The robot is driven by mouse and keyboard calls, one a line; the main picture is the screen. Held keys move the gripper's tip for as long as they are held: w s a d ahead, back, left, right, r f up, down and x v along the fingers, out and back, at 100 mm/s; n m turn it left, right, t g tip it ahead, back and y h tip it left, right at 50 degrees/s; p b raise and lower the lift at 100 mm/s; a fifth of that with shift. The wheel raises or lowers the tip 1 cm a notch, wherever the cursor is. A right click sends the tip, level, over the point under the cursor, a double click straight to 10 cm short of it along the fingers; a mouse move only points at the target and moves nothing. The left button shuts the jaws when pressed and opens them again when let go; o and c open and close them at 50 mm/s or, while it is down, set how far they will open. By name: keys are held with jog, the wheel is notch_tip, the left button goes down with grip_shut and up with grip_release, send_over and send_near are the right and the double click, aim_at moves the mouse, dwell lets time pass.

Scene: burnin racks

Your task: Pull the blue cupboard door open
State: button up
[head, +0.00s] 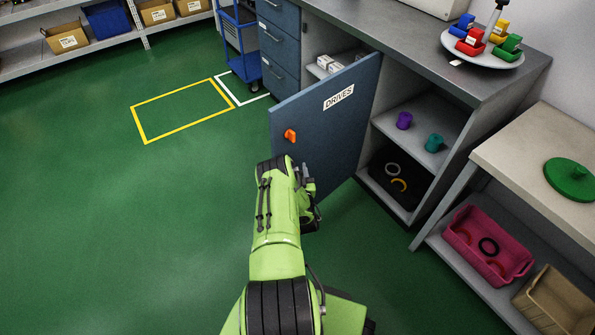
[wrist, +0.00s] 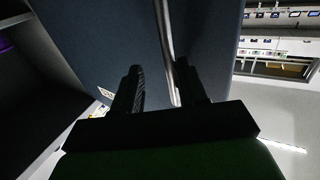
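The blue cupboard door (head: 335,125), labelled DRIVES, stands swung well out from the grey cupboard (head: 470,85), whose shelves show. An orange latch-like piece (head: 290,135) sits on the door near its free edge. My gripper is at the door's near face, its fingers mostly hidden by my green arm in the head view. In the wrist view, my gripper (wrist: 160,67) has its two dark fingers apart. A metal bar handle (wrist: 166,35) on the blue door (wrist: 100,40) runs between them, nearer the right finger. A gap shows beside the left finger; contact on the right is unclear.
Purple (head: 404,120) and teal (head: 434,143) items stand on the cupboard shelf. A side bench (head: 520,155) with a pink bin (head: 465,240) is close on the right. A blue cart (head: 240,40) stands behind the door. Green floor at left is clear.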

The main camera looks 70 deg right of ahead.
jog(key=shift+a+f, duration=0.1)
dwell(0.3)
jog(key=p+v, duration=0.9)
jog(key=v, duration=0.3)
jog(key=shift+w, duration=0.1)
dwell(0.4)
